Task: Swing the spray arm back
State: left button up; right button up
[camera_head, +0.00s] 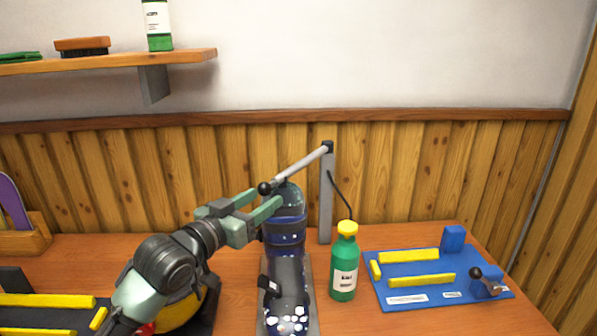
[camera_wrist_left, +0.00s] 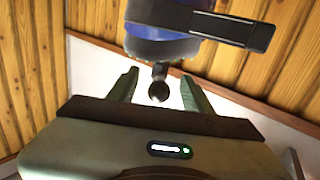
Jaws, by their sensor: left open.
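The spray arm (camera_head: 296,168) is a grey bar. It runs from the top of a grey post (camera_head: 326,200) down and left to a black ball knob (camera_head: 264,188). My left gripper (camera_head: 267,197) is open at the knob's end. In the left wrist view the knob (camera_wrist_left: 158,92) shows between the two spread fingers (camera_wrist_left: 159,78), with a gap on both sides. The spray arm's end lies over a dark boot-like item (camera_head: 286,260) with a blue strap and white spots, on a grey base. My right gripper is not in view.
A green bottle (camera_head: 344,270) with a yellow cap stands right of the post. A blue board (camera_head: 430,276) with yellow bars lies farther right. Another board with yellow bars (camera_head: 45,300) is at lower left. A shelf (camera_head: 110,63) hangs above left.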

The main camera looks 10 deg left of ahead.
aim_at(272, 185)
pick_arm(q)
jog(key=shift+w+r, duration=0.35)
jog(key=shift+r, duration=0.2)
jog(key=shift+s+a+r, duration=0.1)
jog(key=shift+a+r, duration=0.05)
jog(key=shift+r, duration=0.15)
jog(key=shift+w+d+r+p, duration=0.15)
jog(key=shift+w+d+p, duration=0.2)
jog(key=shift+w, duration=0.3)
jog(key=shift+w+d+r+p, duration=0.2)
jog(key=shift+w+p, duration=0.2)
jog(key=shift+w, duration=0.2)
jog(key=x, duration=0.3)
jog(key=shift+f, duration=0.25)
jog(key=shift+w+d+p, duration=0.1)
jog(key=shift+w+p, duration=0.2)
jog(key=shift+c, duration=0.3)
jog(key=shift+f, duration=0.1)
jog(key=c, duration=1)
grip_shut()
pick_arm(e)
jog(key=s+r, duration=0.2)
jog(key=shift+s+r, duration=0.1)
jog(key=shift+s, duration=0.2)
